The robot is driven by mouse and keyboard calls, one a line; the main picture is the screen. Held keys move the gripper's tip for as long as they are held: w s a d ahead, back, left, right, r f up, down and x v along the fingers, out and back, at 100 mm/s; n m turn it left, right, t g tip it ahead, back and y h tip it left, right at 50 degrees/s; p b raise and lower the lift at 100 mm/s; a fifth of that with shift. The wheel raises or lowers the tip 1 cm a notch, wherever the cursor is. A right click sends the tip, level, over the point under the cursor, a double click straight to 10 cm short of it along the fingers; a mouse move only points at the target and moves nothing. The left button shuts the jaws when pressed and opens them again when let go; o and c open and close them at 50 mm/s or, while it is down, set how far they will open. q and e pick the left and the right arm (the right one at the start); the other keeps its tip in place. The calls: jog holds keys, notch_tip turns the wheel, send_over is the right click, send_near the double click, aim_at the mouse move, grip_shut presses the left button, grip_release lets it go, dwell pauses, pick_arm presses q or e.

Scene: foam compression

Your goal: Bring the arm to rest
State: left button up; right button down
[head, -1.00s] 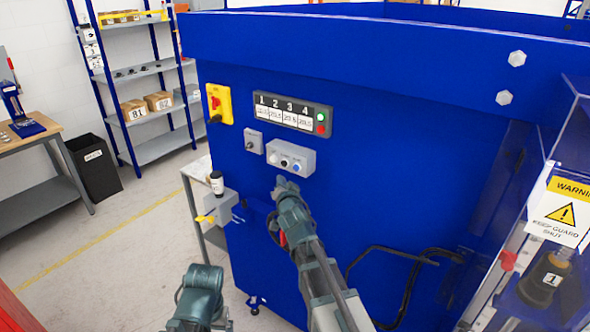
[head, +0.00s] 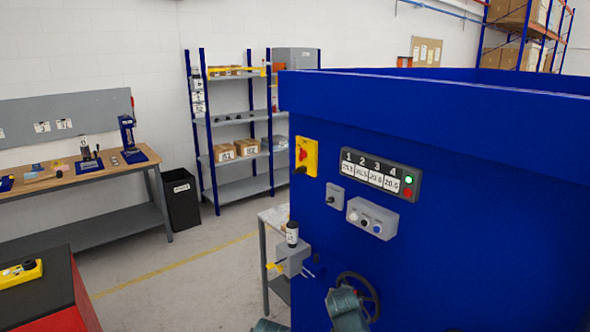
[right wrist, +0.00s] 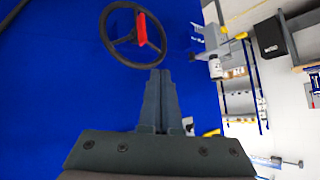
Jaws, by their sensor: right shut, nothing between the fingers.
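My right gripper (right wrist: 160,76) shows in the right wrist view, its two fingers together with nothing between them. Its tips are just below the handwheel (right wrist: 137,35) in that picture, which has a dark rim and a red handle. I cannot tell the distance between them. In the head view, part of my right arm (head: 345,308) is at the bottom edge, in front of the handwheel (head: 358,297) on the blue machine (head: 470,170). Only a sliver of my other arm shows at the bottom edge, and my left gripper is out of the picture.
The blue machine's wall fills the right, with a counter panel (head: 381,177) and a button box (head: 372,218). A small side table (head: 267,240) stands beside it. A workbench (head: 110,180), black bin (head: 181,198) and shelf rack (head: 240,188) stand behind. Open floor lies between.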

jog(key=s+a+f+n+g, duration=0.3)
jog(key=s, duration=0.5)
jog(key=s+a+f+n+g+b, duration=0.1)
jog(key=s+a+f+n+g, duration=0.2)
jog(key=s, duration=0.5)
jog(key=s+a+f+n+g+y+b, duration=0.1)
jog(key=s+a+f+n+g, duration=0.2)
jog(key=s, duration=0.5)
notch_tip(320, 180, down, 2)
jog(key=shift+s+g, duration=0.4)
jog(key=shift+g, duration=0.2)
